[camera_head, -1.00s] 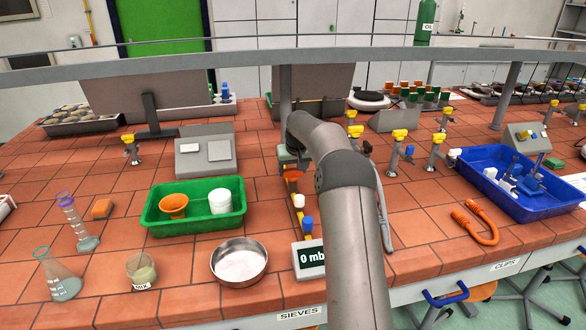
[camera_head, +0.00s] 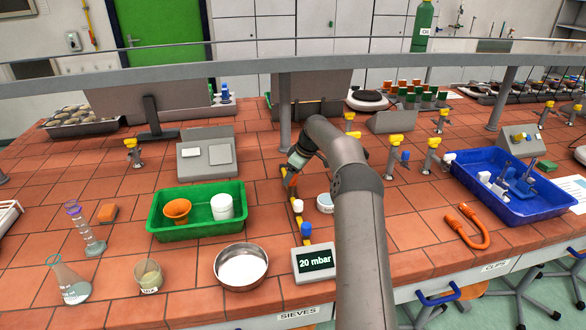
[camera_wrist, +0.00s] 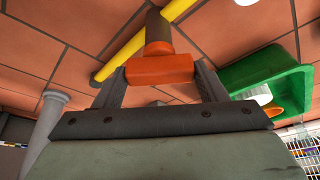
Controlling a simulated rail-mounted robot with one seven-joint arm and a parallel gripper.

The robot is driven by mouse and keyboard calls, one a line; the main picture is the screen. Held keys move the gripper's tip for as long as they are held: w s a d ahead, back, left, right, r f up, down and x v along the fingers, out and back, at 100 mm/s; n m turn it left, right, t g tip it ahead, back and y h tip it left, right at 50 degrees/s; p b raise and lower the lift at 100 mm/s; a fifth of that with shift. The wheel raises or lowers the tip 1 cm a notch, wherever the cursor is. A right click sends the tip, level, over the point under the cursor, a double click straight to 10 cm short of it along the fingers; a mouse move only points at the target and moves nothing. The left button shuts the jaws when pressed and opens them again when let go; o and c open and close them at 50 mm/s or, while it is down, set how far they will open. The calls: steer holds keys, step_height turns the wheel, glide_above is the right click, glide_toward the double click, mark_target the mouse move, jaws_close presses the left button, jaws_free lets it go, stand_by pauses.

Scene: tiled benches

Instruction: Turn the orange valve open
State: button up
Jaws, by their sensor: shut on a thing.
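The orange valve handle (camera_wrist: 160,69) sits between the two fingers of my gripper (camera_wrist: 158,84) in the wrist view, and the gripper is shut on it. The handle is on a brown stem above a yellow pipe (camera_wrist: 126,56) and lies at a slant to that pipe. In the head view my gripper (camera_head: 291,176) is low over the yellow pipe (camera_head: 297,213), and the orange handle is mostly hidden by it. A display (camera_head: 315,262) at the pipe's near end reads 20 mbar.
A green tray (camera_head: 160,226) with an orange cup and a white pot stands left of the pipe. A metal bowl (camera_head: 241,267) is in front. A small white tub (camera_head: 325,203) is close right of the pipe. A blue tray (camera_head: 545,210) is at the right.

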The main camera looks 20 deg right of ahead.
steer(key=shift+n+g+y+p, duration=0.4)
steer(key=shift+n+p, duration=1)
steer(key=shift+n, duration=0.1)
steer(key=o, duration=1)
